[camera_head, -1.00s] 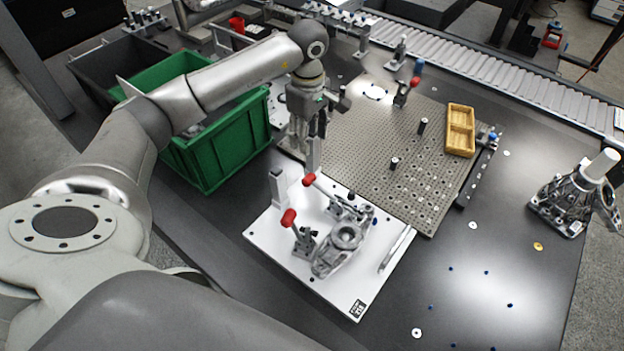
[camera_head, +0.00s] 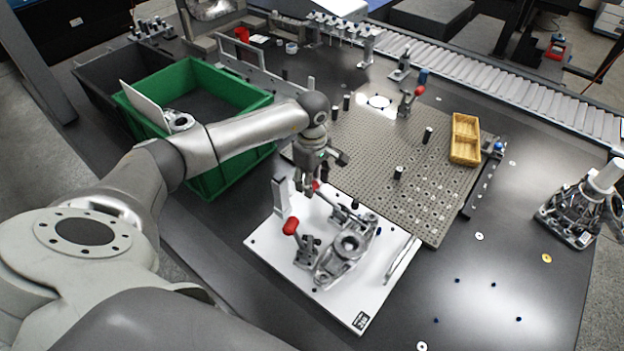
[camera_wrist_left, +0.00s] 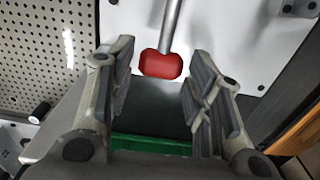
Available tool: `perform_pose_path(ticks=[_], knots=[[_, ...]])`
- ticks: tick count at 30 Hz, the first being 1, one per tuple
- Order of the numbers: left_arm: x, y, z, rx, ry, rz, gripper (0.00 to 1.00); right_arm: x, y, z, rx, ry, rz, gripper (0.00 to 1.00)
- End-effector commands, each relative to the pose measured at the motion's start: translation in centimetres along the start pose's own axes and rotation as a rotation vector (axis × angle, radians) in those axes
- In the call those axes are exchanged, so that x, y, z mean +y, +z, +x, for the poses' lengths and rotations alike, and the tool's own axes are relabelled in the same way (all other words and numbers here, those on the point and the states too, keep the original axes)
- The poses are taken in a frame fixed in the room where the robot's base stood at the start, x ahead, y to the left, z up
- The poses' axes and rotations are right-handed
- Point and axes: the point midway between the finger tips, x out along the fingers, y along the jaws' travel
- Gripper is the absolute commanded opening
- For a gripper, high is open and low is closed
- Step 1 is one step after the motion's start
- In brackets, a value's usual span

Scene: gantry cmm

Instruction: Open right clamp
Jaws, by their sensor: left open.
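The white fixture plate (camera_head: 360,300) carries a grey metal casting (camera_head: 342,258) and two toggle clamps with red handle tips. The near clamp's red handle (camera_head: 290,226) stands clear of my gripper. The farther, right-hand clamp's red handle tip (camera_head: 316,186) is partly hidden by my left gripper (camera_head: 308,188). In the left wrist view, this red tip (camera_wrist_left: 160,65) on its metal rod shows between the spread fingertips of my left gripper (camera_wrist_left: 160,58), with gaps at both sides. My left gripper is open and holds nothing. My right gripper is not in view.
A green bin (camera_head: 205,185) stands left, under my left arm. A perforated plate (camera_head: 380,150) with short posts and a yellow tray (camera_head: 465,148) lies beyond the fixture. A grey upright block (camera_head: 280,197) stands close left of my gripper. Free table lies right.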

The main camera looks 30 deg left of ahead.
Motion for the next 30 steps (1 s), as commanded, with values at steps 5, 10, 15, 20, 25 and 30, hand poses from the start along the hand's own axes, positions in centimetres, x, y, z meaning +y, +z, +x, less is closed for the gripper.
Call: perform_pose_path(ticks=[5, 10, 15, 20, 25, 30], knots=[[-0.04, 0.00, 0.87, -0.001, 0.000, 0.000, 0.46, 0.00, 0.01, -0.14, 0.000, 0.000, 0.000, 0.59], [-0.02, -0.01, 0.92, 0.000, 0.000, 0.000, 0.46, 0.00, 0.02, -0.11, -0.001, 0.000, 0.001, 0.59], [-0.02, 0.00, 0.89, 0.000, 0.000, 0.001, 0.32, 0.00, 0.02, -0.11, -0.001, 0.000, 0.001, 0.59], [-0.02, 0.00, 0.87, 0.000, 0.000, 0.001, 0.12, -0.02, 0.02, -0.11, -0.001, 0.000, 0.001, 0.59], [-0.01, -0.01, 0.85, 0.000, 0.001, 0.001, 0.00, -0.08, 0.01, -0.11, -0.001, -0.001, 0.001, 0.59], [-0.02, -0.31, 0.72, 0.014, 0.001, 0.001, 0.00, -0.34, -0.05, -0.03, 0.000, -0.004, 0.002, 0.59]])
